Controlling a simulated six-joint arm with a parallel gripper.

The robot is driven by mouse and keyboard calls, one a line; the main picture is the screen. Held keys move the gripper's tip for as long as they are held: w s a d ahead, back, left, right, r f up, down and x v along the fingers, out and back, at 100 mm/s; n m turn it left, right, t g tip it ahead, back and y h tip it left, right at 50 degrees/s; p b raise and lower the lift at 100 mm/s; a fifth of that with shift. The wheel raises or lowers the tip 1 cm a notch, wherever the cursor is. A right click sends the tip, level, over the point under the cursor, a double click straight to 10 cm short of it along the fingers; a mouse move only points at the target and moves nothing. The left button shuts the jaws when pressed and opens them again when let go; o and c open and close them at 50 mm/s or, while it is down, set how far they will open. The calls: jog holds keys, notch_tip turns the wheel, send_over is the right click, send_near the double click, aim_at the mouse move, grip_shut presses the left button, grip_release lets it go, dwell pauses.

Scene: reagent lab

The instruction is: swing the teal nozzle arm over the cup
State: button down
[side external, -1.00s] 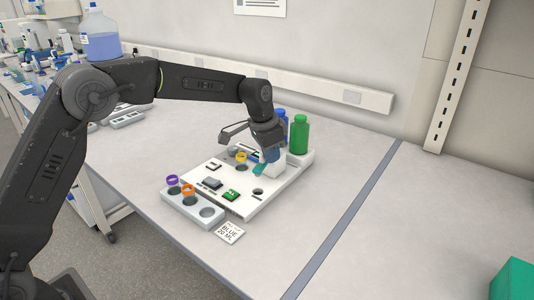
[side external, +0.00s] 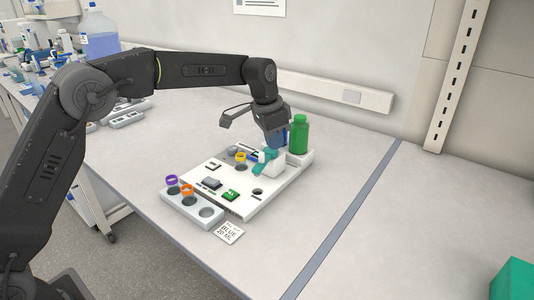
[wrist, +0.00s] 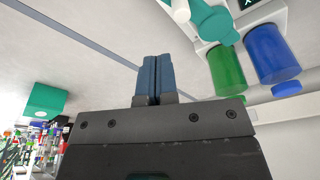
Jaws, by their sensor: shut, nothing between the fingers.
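The teal nozzle arm (side external: 266,160) sits on the white dispensing base (side external: 225,187), near the bottles. It also shows at the top of the wrist view (wrist: 214,22), with a white nozzle piece beside it. A yellow-rimmed cup (side external: 241,157) stands on the base, left of the teal arm, and the arm does not appear to be over it. My gripper (side external: 278,143) is above and behind the teal arm, close to the bottles. In the wrist view its blue fingers (wrist: 155,65) are together and empty, apart from the teal arm.
A green bottle (side external: 299,135) and a blue bottle (wrist: 271,55) stand at the base's back. A grey rack (side external: 192,209) at the front holds a purple-rimmed cup (side external: 172,180) and an orange-rimmed cup (side external: 187,190). A card (side external: 229,232) reads "BLUE 20 ML".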

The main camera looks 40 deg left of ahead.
aim_at(262, 153)
jog(key=shift+r, duration=0.65)
jog(key=c, duration=1.8)
grip_release()
jog(key=shift+o, duration=0.7)
jog(key=shift+w+a+r, duration=0.1)
jog(key=shift+a+r, duration=0.05)
jog(key=shift+r, duration=0.1)
jog(key=o, duration=0.6)
jog(key=a+r+n, duration=0.1)
jog(key=r+n, duration=0.1)
jog(key=a+r+n+g, duration=0.1)
jog(key=r, duration=0.1)
jog(key=a+r+n+y, duration=0.1)
jog(key=r+n, duration=0.1)
jog(key=shift+s+r+n+g, duration=0.3)
jog(key=shift+g, duration=0.1)
jog(key=shift+c, duration=0.2)
notch_tip(262, 153, down, 13)
jog(key=shift+s+f, duration=0.15)
grip_shut()
